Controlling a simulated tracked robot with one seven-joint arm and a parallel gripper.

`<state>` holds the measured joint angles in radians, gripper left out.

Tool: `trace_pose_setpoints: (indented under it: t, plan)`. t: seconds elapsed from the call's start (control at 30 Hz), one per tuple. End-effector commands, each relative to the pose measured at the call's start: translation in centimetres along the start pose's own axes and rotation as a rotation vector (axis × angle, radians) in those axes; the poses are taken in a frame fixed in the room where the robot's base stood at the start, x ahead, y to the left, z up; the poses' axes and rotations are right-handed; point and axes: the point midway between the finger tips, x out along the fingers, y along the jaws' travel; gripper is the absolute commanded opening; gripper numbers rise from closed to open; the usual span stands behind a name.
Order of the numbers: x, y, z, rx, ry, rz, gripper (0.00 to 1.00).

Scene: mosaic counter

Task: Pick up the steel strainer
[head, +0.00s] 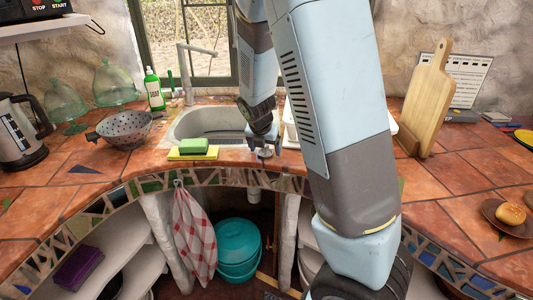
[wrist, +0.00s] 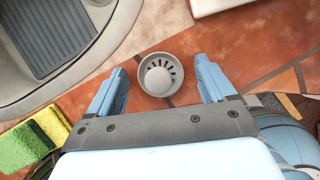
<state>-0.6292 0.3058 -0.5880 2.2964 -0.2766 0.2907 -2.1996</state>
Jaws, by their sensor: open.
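The steel strainer (wrist: 160,75), a small round grey cup with a slotted bottom and a central knob, sits on the tiled counter in the wrist view. In the head view it is a small grey shape (head: 265,153) at the counter's front, just right of the sponges. My gripper (wrist: 161,70) is open, pointing down, one finger on each side of the strainer. Gaps show between the strainer and both fingers; neither seems to touch it. In the head view my gripper (head: 264,143) is just above the strainer and partly hides it.
The sink (head: 205,121) lies behind and left. A green sponge (head: 194,146) on a yellow one (head: 192,155) is close by on the left. A perforated colander (head: 124,129) stands farther left. A white tray (wrist: 208,5) is at the wrist view's top.

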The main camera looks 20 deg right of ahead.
Motion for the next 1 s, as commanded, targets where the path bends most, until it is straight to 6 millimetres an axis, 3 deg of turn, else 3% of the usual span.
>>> trace_pose_setpoints:
  t: [0.13, 0.73, 1.0]
  plan:
    - [-0.02, 0.02, -0.01, 0.000, 0.000, 0.000, 0.83]
    - [-0.05, 0.04, -0.02, -0.001, 0.000, 0.001, 0.26]
    - [-0.13, 0.06, 0.02, -0.001, 0.000, 0.001, 0.24]
